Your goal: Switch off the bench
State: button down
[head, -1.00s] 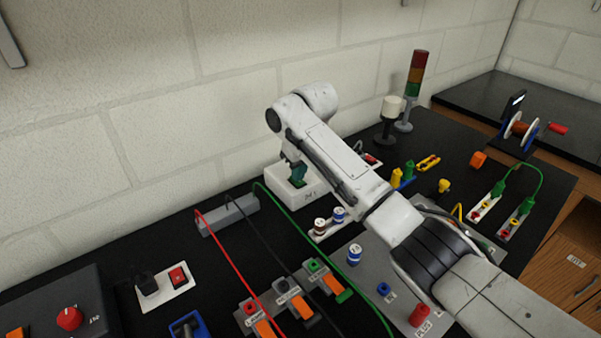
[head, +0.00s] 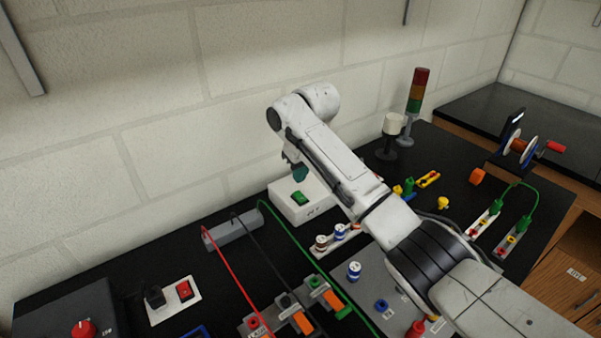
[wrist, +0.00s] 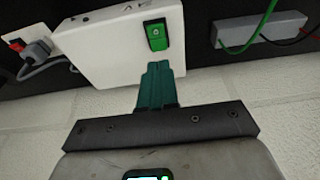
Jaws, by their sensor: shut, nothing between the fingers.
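A white box (head: 283,209) stands on the black bench against the wall, with a green rocker switch (head: 299,198) on its top. The box (wrist: 95,45) and the green switch (wrist: 157,36) also show in the wrist view. My gripper (head: 300,175) is above the switch in the head view, its teal fingers shut and empty. In the wrist view the fingers (wrist: 157,66) end just short of the switch, apart from it in the picture. Which way the rocker is tipped I cannot tell for certain.
A red switch with a black plug sits on a white plate (head: 161,313) at the front left. A grey terminal strip (head: 232,228) with red, black and green leads lies left of the box. A signal tower (head: 414,98) stands behind my arm.

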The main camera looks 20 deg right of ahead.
jog(key=s+b+v, duration=0.1)
jog(key=s+v, duration=0.1)
jog(key=v, duration=0.7)
jog(key=shift+d+f, duration=0.2)
jog(key=shift+d, duration=0.15)
